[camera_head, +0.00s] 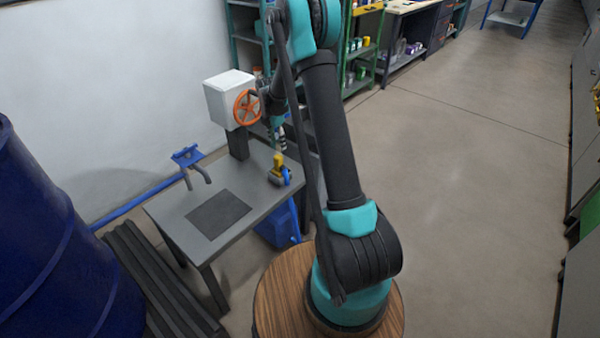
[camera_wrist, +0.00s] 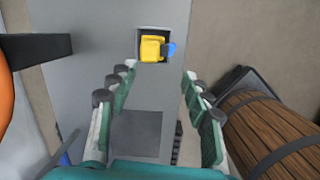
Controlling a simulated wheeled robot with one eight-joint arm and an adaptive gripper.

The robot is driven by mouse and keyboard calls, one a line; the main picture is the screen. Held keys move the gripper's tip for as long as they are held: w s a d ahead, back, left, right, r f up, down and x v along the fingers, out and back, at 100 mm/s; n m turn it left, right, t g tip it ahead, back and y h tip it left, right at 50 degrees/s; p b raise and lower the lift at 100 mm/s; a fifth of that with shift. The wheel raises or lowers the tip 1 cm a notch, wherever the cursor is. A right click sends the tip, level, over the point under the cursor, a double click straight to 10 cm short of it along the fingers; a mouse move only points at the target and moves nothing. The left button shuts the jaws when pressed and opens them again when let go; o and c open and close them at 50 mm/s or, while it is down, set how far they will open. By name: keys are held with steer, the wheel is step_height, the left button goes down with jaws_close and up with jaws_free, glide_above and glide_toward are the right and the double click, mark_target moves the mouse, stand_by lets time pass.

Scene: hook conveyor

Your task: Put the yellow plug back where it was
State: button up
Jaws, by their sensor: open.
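The yellow plug (camera_head: 278,161) stands near the right edge of the grey table, with a blue part beside its base. In the wrist view the yellow plug (camera_wrist: 152,48) shows inside a dark square recess or frame (camera_wrist: 138,42), with the blue part on its right. My gripper (camera_wrist: 157,76) is open and empty, its two green-and-grey fingers spread left and right. The plug appears ahead of the fingertips in the wrist view, not between them. In the head view my gripper (camera_head: 279,136) hangs above the plug, apart from it.
The grey table (camera_head: 170,212) bears a dark square pad (camera_head: 218,211). A white box (camera_head: 222,98) with an orange wheel (camera_head: 247,107) stands close left of my gripper. A blue bracket with grey hooks (camera_head: 196,178) is at the table's back left. Open floor lies right.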

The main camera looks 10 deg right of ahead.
steer(key=s+d+r+m+t, duration=0.1)
steer(key=s+d+r+m, duration=0.1)
steer(key=s+r+m, duration=0.6)
steer(key=s+d+r+m+t, duration=0.1)
steer(key=s+r+m, duration=0.25)
steer(key=s, duration=0.85)
steer(key=s+d+f+m+t+y, duration=0.1)
steer(key=s+f+m, duration=0.2)
steer(key=s+m, duration=0.9)
steer(key=s, duration=0.7)
steer(key=shift+d, duration=0.2)
